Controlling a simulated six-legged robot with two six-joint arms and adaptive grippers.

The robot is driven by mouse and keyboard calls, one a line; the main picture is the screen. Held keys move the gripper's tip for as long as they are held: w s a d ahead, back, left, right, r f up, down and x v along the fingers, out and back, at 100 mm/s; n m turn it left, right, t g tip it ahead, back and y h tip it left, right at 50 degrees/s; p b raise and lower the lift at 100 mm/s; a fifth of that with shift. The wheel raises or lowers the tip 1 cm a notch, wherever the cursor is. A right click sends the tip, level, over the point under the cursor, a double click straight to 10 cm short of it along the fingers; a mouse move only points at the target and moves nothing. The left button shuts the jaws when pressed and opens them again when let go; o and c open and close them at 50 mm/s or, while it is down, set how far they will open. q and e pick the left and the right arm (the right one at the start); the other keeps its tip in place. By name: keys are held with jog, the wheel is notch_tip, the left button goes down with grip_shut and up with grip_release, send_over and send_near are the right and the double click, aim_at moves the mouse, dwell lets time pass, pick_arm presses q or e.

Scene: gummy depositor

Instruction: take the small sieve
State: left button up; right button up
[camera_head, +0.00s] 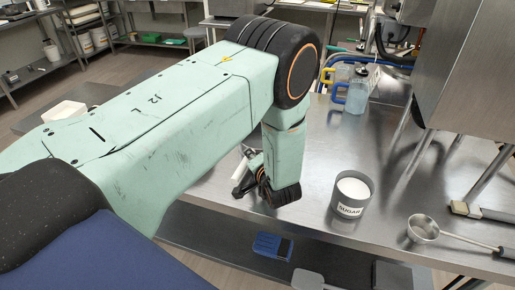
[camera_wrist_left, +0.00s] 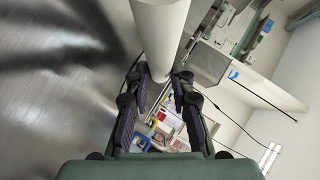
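A small round metal bowl with a long thin handle (camera_head: 423,228), which looks like the small sieve, lies on the table at the lower right. I cannot make out any mesh. My right gripper is not in view.
A grey container labelled SUGAR (camera_head: 351,206), holding white sugar, stands between my left gripper and the metal bowl. Clear jugs (camera_head: 352,96) with blue and yellow handles stand farther back. A brush-like tool (camera_head: 470,210) lies at the right, near steel machine legs. The table's (camera_head: 320,150) middle is clear.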

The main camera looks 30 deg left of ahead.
pick_arm(q)
jog(key=shift+w+a+f, duration=0.1)
jog(key=shift+a+f, duration=0.15)
jog(key=shift+f, duration=0.05)
grip_shut()
jog(key=shift+d, duration=0.1)
jog(key=shift+r, duration=0.1)
jog(key=shift+r, duration=0.45)
notch_tip(320, 180, up, 9)
jog(key=shift+w, duration=0.15)
